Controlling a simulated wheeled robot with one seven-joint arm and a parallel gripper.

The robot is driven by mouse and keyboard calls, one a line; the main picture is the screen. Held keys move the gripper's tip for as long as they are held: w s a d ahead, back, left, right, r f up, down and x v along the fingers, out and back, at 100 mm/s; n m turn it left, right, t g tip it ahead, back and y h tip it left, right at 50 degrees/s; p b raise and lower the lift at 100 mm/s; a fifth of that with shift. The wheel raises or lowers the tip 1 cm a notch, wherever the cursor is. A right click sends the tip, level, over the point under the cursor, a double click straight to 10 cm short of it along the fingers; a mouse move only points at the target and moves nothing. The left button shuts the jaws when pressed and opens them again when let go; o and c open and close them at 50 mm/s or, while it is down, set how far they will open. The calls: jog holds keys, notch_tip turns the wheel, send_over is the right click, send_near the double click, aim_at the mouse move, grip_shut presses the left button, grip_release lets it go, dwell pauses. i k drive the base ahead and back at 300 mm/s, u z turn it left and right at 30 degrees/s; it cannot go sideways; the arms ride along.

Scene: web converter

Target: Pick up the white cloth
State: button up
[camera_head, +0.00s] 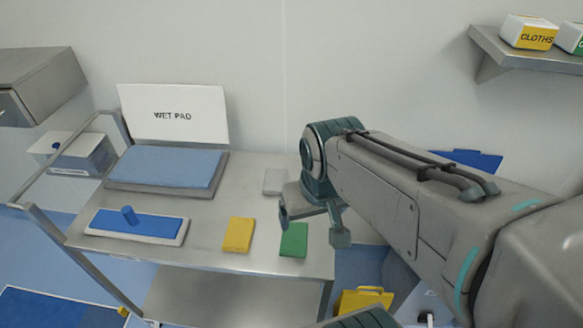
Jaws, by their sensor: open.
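The white cloth (274,181) is a small pale rectangle lying flat on the steel cart top (208,227), near its back right. My gripper (313,228) is open and empty, with its fingers pointing down. In the picture it is to the right of the white cloth and nearer the front, by the cart's right edge. I cannot tell its exact height above the cart. A yellow cloth (239,235) and a green cloth (294,240) lie flat in front of the white one. The green cloth is just left of and below my fingers.
A blue pad (165,167) in a tray and a "WET PAD" sign (175,114) stand at the back left. A blue-topped mop plate (138,226) lies front left. A cart rail rises at left. A wall shelf (527,55) is upper right. Bare steel surrounds the cloths.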

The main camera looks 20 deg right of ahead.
aim_at(274, 179)
jog(key=k, duration=0.5)
jog(key=z, duration=2.75)
jog(key=k, duration=1.35)
jog(key=u, duration=1.65)
jog(key=i, duration=1)
jog(key=z, duration=0.05)
